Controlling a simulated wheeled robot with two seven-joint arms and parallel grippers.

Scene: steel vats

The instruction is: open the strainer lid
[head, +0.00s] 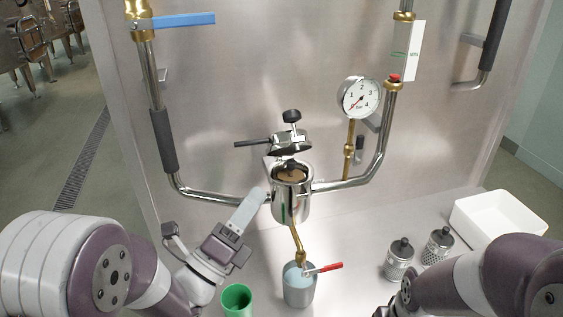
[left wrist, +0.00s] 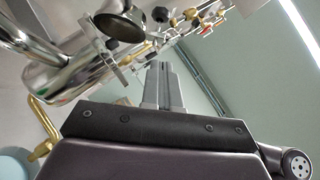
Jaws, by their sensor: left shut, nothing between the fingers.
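The steel strainer housing (head: 291,204) stands in the middle of the pipework. Its lid (head: 291,143) is raised above the rim and tilted back, with a black knob (head: 291,116) on top and a black handle (head: 253,143) pointing left. The housing's mouth shows, with something brown inside. My left gripper (head: 256,195) is shut and empty, just left of the housing; I cannot tell if it touches. In the left wrist view its fingers (left wrist: 164,84) are together, with the housing (left wrist: 65,75) and the raised lid (left wrist: 120,25) to their left. My right gripper is out of view.
Below the housing are a grey beaker (head: 300,290) with blue contents, a red-handled valve (head: 323,268) and a green cup (head: 236,300). Two mesh strainers (head: 399,262) and a white tray (head: 495,215) stand right. A gauge (head: 360,98) and blue-handled valve (head: 183,20) sit higher.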

